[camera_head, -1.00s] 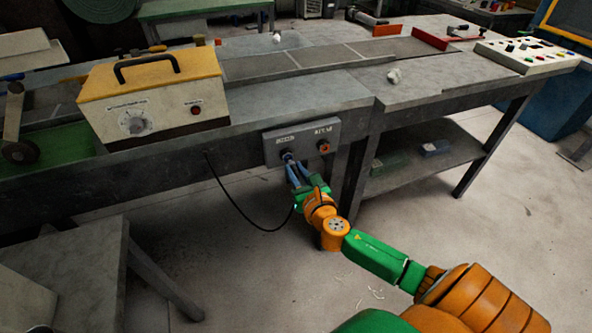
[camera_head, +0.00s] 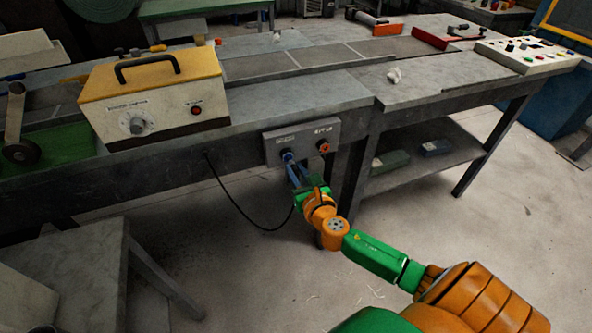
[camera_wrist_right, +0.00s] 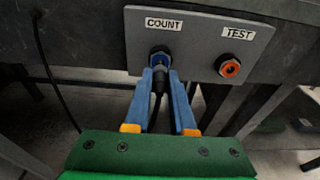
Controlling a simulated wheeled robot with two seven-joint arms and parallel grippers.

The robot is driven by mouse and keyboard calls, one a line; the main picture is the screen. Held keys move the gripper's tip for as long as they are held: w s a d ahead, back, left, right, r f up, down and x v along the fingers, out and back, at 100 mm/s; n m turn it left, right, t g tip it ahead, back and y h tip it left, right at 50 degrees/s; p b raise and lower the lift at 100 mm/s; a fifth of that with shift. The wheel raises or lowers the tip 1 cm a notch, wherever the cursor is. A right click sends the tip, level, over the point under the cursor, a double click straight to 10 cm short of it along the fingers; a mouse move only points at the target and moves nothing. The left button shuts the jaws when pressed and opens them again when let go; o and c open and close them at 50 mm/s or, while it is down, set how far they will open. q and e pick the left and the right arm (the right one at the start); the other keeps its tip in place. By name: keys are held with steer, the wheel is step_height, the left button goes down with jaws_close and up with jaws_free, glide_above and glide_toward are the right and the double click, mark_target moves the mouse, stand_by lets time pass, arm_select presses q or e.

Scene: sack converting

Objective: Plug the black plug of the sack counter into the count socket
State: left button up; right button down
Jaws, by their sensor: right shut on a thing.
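The sack counter appears to be the cream box with a yellow top and black handle (camera_head: 155,105), on the bench at left. A black cable (camera_head: 232,205) hangs below it and loops to my right gripper (camera_head: 290,164). In the right wrist view, my right gripper (camera_wrist_right: 162,80) has its blue fingers shut on the black plug (camera_wrist_right: 160,74). The plug's front end is at the blue-ringed count socket (camera_wrist_right: 160,54), under the COUNT label. The fingers and plug hide how deep it sits. My left gripper is not in view.
The grey socket panel (camera_wrist_right: 195,30) also carries an orange-ringed test socket (camera_wrist_right: 229,68) to the right. It is fixed to the front of the bench (camera_head: 340,88). A small grey table (camera_head: 85,265) stands at lower left. The floor at right is open.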

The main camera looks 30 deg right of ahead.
steer(key=shift+x, duration=1)
steer(key=shift+r, duration=0.15)
steer(key=c, duration=0.7)
jaws_free()
